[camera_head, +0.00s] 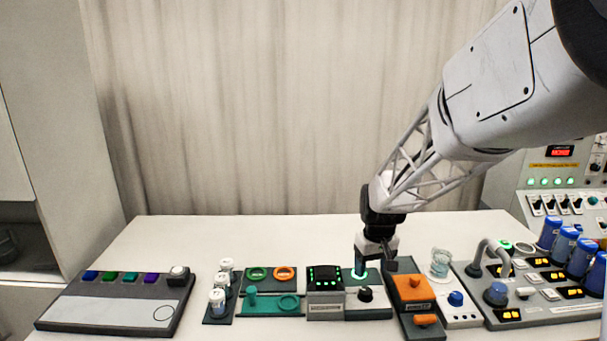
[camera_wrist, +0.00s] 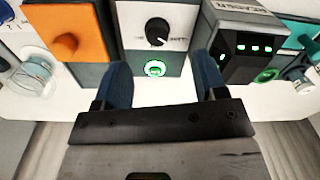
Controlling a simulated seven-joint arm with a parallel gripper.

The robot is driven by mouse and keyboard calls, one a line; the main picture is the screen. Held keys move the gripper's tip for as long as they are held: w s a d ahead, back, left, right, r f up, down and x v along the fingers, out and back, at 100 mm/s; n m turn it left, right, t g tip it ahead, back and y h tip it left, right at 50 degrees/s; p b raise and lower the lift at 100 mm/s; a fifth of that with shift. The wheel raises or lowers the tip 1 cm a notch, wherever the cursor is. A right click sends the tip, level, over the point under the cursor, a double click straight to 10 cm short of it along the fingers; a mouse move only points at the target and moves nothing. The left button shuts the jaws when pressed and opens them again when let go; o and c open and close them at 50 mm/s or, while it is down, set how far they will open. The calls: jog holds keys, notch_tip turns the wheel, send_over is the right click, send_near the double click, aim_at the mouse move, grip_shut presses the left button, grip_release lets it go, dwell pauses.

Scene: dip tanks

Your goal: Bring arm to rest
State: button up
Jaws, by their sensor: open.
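My gripper (camera_head: 374,268) hangs from my arm over the middle right of the white table, just above a grey box with a black knob (camera_head: 365,293) and a green glowing ring (camera_head: 358,274). In the wrist view my gripper (camera_wrist: 165,75) has its two blue fingers spread apart with nothing between them. The green ring (camera_wrist: 154,69) and the black knob (camera_wrist: 158,30) show beyond the fingers. I cannot tell whether the fingertips touch the box.
An orange unit (camera_head: 411,288) stands just right of my gripper, and a dark box with green lights (camera_head: 325,278) just left. Further right are a glass beaker (camera_head: 441,262), a control panel (camera_head: 540,290) and several blue bottles (camera_head: 565,245). White-capped vials (camera_head: 217,300) and a colour-button panel (camera_head: 115,300) stand left.

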jog(key=s+r+m, duration=0.1)
jog(key=s+r, duration=0.2)
jog(key=s, duration=0.7)
jog(key=s+r+m+t, duration=0.1)
jog(key=s+r, duration=0.3)
jog(key=s, duration=0.7)
jog(key=s+r+m+t, duration=0.1)
jog(key=s+r, duration=0.3)
jog(key=s, duration=0.6)
jog(key=shift+s+a+h, duration=0.15)
jog(key=shift+a+h, duration=0.15)
jog(key=shift+a, duration=0.1)
